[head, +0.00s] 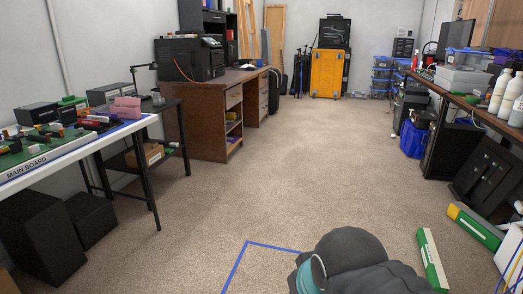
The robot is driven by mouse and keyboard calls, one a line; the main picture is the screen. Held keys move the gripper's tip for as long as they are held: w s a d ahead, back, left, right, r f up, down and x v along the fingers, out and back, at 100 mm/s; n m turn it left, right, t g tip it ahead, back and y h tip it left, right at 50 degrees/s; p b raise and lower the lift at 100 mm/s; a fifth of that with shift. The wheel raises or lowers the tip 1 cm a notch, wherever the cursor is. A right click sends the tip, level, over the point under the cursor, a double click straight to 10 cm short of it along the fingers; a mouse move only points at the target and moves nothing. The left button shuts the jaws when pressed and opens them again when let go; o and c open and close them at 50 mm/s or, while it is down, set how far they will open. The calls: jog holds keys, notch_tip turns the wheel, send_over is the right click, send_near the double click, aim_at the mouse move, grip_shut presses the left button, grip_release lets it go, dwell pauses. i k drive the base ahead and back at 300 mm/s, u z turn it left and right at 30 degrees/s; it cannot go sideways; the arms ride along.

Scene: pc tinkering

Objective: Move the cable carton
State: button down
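Nothing in the head view is clearly marked as the cable carton. A long green and white carton (432,258) lies on the carpet at the lower right. A yellow, green and white box (475,226) lies farther right. A pale box (508,255) with blue and yellow lines on or near it is cut off by the right edge. A blue tape outline (238,262) marks the floor at the bottom centre; part of it is hidden behind a dark grey part of my arm. My gripper's fingers are not in view.
The carpet (270,160) is open through the middle. A main board table (60,158) stands left, with dark boxes (38,235) below. A brown desk (198,105) stands behind it. A crowded workbench (450,95) runs along the right, with a black panel (485,190) leaning below.

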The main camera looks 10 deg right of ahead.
aim_at(434, 271)
jog(key=z, duration=0.1)
jog(key=i, duration=2)
jog(key=z, duration=1.25)
jog(key=i, duration=1.15)
jog(key=z, duration=1.3)
jog(key=i, duration=0.3)
jog(key=z, duration=0.2)
